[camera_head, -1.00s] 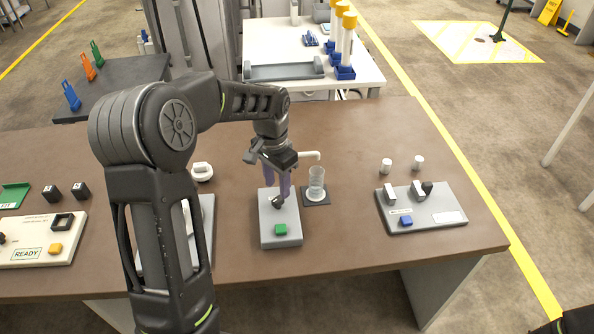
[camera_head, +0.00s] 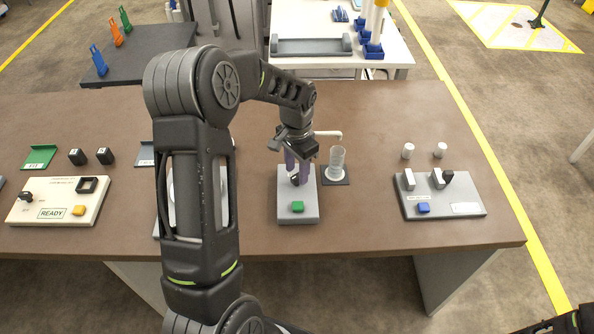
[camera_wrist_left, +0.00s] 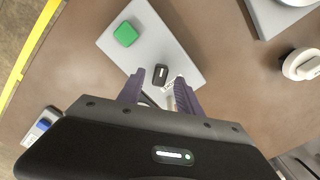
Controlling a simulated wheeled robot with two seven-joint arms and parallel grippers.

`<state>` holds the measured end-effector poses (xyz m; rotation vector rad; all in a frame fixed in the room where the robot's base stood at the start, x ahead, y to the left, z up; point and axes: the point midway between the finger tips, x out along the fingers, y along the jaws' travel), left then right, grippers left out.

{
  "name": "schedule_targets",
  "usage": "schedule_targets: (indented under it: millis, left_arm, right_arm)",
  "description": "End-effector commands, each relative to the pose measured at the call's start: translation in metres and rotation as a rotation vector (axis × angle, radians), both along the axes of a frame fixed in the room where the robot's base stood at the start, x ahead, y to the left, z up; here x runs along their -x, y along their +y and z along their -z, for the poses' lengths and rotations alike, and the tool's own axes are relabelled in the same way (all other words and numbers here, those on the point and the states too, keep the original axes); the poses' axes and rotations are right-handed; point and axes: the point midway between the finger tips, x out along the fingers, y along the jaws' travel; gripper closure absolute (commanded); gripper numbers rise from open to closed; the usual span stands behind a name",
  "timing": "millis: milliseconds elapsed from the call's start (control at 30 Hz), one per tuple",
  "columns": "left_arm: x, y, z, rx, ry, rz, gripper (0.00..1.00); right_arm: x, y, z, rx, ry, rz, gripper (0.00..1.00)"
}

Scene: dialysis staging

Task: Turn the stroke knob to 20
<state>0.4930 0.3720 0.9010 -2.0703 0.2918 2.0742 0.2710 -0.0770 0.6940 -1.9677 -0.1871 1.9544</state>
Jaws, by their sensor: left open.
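A grey box (camera_head: 284,211) with a green button (camera_head: 297,207) stands on the brown table. A small black knob (camera_wrist_left: 160,75) with a white mark sits on its top. In the left wrist view the knob lies between the fingertips (camera_wrist_left: 160,78), with gaps on both sides. I cannot tell contact or finger height exactly. The knob's scale is not readable. My right gripper does not show.
A clear cylinder (camera_head: 337,162) stands on a dark pad under a white spout, just right of the box. A grey panel with a blue button (camera_head: 424,208) lies further right. A cream READY panel (camera_head: 90,210) lies left.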

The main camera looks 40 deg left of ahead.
Motion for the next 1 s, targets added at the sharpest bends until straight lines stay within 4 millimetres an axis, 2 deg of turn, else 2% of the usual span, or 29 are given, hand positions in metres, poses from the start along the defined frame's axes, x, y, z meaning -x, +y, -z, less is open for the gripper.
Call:
schedule_targets:
  millis: [200, 467, 900, 1000]
  left_arm:
    - [0.0, 0.0, 0.017, -0.001, -0.001, 0.0, 0.58]
    - [0.0, 0.0, 0.018, -0.001, -0.001, 0.0, 0.59]
    - [0.0, 0.0, 0.018, -0.001, -0.001, 0.0, 0.95]
    - [0.0, 0.0, 0.018, -0.001, -0.001, 0.0, 1.0]
  right_arm:
    - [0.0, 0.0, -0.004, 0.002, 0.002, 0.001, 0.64]
    - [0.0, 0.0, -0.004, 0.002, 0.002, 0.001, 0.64]
    - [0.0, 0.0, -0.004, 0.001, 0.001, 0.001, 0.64]
    - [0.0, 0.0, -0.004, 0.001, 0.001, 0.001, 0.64]
